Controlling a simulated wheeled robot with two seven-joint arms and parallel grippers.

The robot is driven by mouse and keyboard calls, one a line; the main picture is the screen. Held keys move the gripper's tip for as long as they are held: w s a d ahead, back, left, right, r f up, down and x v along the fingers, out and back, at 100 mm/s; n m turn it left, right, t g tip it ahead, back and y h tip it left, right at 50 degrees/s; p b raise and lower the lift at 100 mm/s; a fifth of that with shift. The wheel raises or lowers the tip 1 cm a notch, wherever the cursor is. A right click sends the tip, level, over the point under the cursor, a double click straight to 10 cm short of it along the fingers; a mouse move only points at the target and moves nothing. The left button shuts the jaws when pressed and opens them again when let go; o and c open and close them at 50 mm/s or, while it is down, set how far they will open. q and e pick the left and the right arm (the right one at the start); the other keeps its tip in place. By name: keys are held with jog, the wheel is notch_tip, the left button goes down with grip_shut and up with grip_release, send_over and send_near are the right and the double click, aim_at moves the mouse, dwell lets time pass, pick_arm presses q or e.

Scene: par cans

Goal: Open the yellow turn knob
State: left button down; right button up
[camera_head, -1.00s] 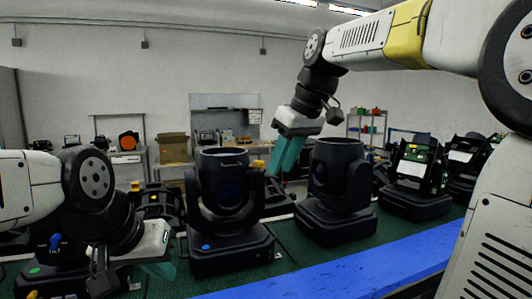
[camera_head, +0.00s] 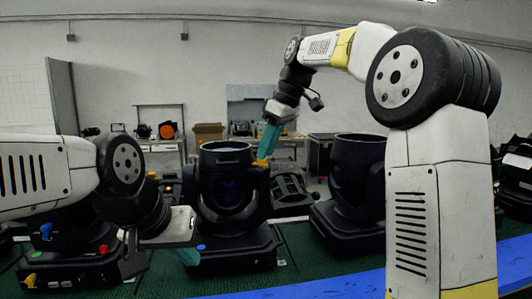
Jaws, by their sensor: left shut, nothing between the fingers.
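A yellow turn knob (camera_head: 260,163) sits at the top right of the yoke of the black par can (camera_head: 228,200) in the middle. My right gripper (camera_head: 264,154) reaches down from above, its teal fingertips at or just above this knob; contact is not clear. The fingers overlap, so their gap cannot be seen. My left gripper (camera_head: 188,257) is shut and empty, low at the left front of the same par can's base. Another yellow knob (camera_head: 30,280) and a blue knob (camera_head: 46,231) show on the left fixture, partly hidden by my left arm.
Another black par can (camera_head: 355,185) stands to the right, partly behind my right arm. A blue strip (camera_head: 310,288) runs along the front of the green surface (camera_head: 300,262). A black fixture (camera_head: 290,190) lies behind, between the two par cans.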

jog(key=shift+x, duration=0.75)
grip_shut()
